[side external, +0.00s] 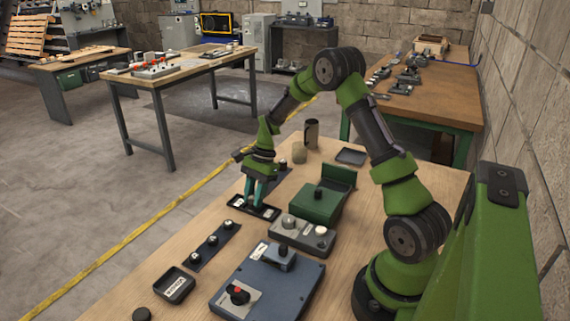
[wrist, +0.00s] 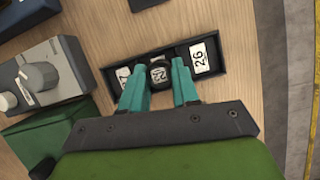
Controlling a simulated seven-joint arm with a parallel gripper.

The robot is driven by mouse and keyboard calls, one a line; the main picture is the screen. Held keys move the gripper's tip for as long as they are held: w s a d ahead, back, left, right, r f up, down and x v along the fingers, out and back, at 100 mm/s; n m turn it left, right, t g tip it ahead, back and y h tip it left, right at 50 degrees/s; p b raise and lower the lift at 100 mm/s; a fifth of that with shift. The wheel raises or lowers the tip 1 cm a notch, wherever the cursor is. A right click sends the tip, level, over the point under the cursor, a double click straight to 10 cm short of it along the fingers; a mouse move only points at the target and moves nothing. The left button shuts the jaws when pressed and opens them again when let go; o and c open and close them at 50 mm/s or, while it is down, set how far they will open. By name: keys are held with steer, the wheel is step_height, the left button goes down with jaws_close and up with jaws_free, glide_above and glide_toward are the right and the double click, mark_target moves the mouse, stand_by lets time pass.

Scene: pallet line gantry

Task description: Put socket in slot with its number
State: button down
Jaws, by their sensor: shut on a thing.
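My gripper (wrist: 160,88) has its two teal fingers shut on a dark round socket (wrist: 160,72) with a pale number on its top, hard to read for certain. The socket is over the middle of a black slotted tray (wrist: 222,57); I cannot tell if it is seated or just above. A white label "26" (wrist: 199,58) shows in the slot to the right. Another label (wrist: 123,76), at the left, is partly hidden by a finger. In the side view my gripper (side external: 255,202) points down at the tray (side external: 272,213). More sockets (side external: 213,240) stand on a dark strip.
A grey box with knobs (side external: 301,234) and a green box (side external: 316,203) stand right of the tray. A blue-grey box (side external: 268,284) and a small labelled tray (side external: 175,286) are nearer the camera. A mug (side external: 311,133) stands behind. Bare wood lies left of the tray.

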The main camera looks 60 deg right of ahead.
steer(key=shift+f, duration=0.3)
steer(key=c, duration=0.8)
jaws_free()
steer(key=shift+f, duration=0.1)
steer(key=shift+c, duration=0.2)
steer(key=w+v, duration=0.1)
steer(key=v, duration=1.1)
steer(key=s+a+r+n+t+h, duration=0.1)
steer(key=s+a+r+n, duration=0.2)
steer(key=a+r, duration=0.35)
steer(key=s+a+r+n+t, duration=0.2)
steer(key=s+a+r+n, duration=0.1)
steer(key=s+a+n, duration=0.3)
steer(key=s+a+r+n+t+h, duration=0.1)
steer(key=s+a+r+n+t, duration=0.2)
steer(key=s+a+n, duration=0.3)
steer(key=s+a, duration=0.2)
steer(key=s, duration=0.2)
steer(key=shift+a+t, duration=0.25)
steer(key=shift+t, duration=0.05)
